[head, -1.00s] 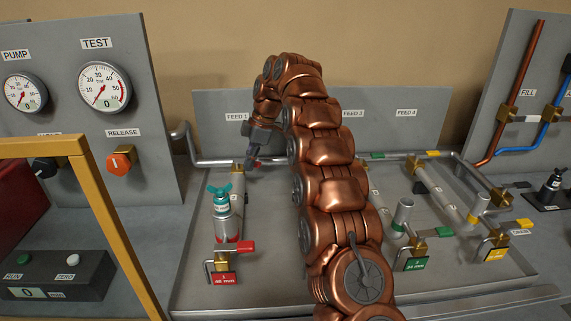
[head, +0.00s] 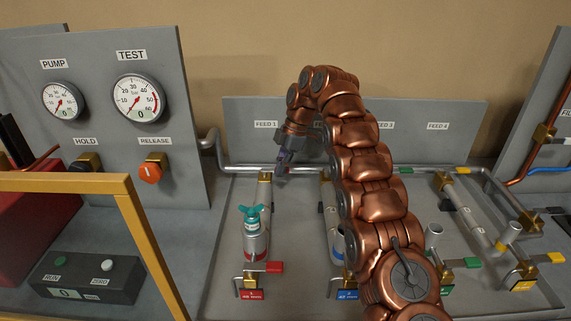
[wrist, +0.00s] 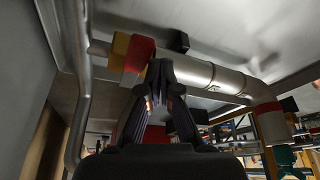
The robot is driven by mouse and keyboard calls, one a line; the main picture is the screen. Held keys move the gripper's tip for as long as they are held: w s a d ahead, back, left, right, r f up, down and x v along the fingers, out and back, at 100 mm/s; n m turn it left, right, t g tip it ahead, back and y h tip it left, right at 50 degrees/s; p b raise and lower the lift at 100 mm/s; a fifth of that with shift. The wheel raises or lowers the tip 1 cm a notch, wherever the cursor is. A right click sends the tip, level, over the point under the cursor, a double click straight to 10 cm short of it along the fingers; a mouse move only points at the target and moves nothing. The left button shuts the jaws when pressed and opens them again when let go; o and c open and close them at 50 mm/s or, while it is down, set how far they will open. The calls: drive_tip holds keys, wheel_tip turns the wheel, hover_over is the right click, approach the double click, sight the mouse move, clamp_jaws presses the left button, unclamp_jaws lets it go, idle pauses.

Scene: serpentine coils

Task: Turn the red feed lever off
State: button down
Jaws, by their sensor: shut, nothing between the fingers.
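In the wrist view, the red feed lever handle (wrist: 139,53) sits beside a brass valve body (wrist: 118,45) on the metal pipework. My gripper (wrist: 160,66) is shut and empty, its dark fingertips just right of the red handle; I cannot tell whether they touch it. In the head view my gripper (head: 283,168) is low at the back pipe, under the FEED 1 label (head: 265,124) and right of the brass valve (head: 265,177). The handle there is not clearly visible, apparently hidden by my gripper.
A separate red lever (head: 272,267) sits at the tray's front, before a cylinder with a teal wing-top (head: 251,215). A blue-tagged line (head: 348,294) stands to its right, partly behind my arm. The gauge panel (head: 110,130) and a yellow frame (head: 125,205) are left.

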drive_tip(key=shift+w+d, duration=0.3)
drive_tip(key=shift+d, duration=0.1)
idle(0.5)
